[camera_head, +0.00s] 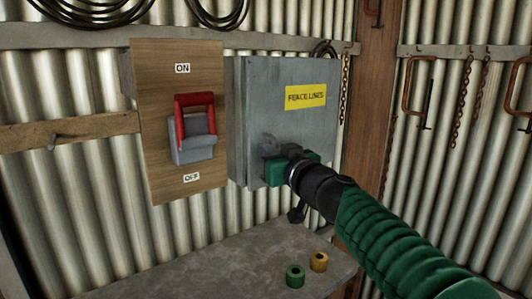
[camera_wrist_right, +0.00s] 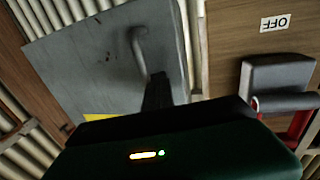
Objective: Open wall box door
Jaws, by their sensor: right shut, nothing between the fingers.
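The grey wall box (camera_head: 240,110) hangs on the corrugated wall. Its door (camera_head: 268,95) bears a yellow label (camera_head: 306,97) and looks shut. In the right wrist view, turned upside down, the grey door (camera_wrist_right: 85,60) carries a bent grey handle (camera_wrist_right: 140,48). My right gripper (camera_head: 272,147) is in front of the door's lower left part, its green body hiding that area. In the wrist view its dark fingers (camera_wrist_right: 158,92) are shut, with their tips close by the handle; I cannot tell whether they touch. My left gripper is out of view.
A wooden board (camera_head: 150,120) with a red-and-grey ON/OFF switch (camera_head: 194,128) stands just left of the box. Below is a grey bench (camera_head: 215,270) with a green ring (camera_head: 295,276) and a yellow ring (camera_head: 319,262). Chains and clamps hang at right.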

